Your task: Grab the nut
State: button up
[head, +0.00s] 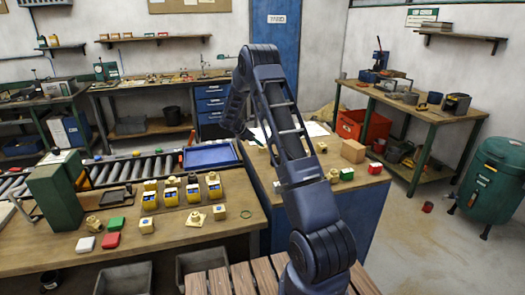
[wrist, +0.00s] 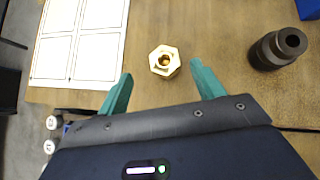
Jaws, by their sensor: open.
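The nut (wrist: 165,61) is a brass-coloured hexagonal piece with a round hole, resting on the brown wooden tabletop in the wrist view. My gripper (wrist: 161,68) shows its two teal fingers spread apart, open and empty. The nut appears between and slightly beyond the fingertips; how high the fingers are above it is hard to judge. In the head view my own arm covers part of the right bench, and I cannot make out the nut or the fingers there.
In the wrist view, a printed sheet (wrist: 80,40) lies left of the nut and a dark cylindrical fitting (wrist: 278,48) stands right. A blue object (wrist: 308,9) is at the upper right corner. In the head view, a cardboard box (head: 353,151) sits on the right bench.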

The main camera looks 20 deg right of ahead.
aim_at(263, 147)
jog(key=shift+s+x, duration=0.15)
jog(key=shift+x, duration=1.5)
jog(key=shift+s+x, duration=0.1)
jog(key=shift+x, duration=1.55)
jog(key=shift+a+f, duration=0.1)
jog(key=c, duration=1.3)
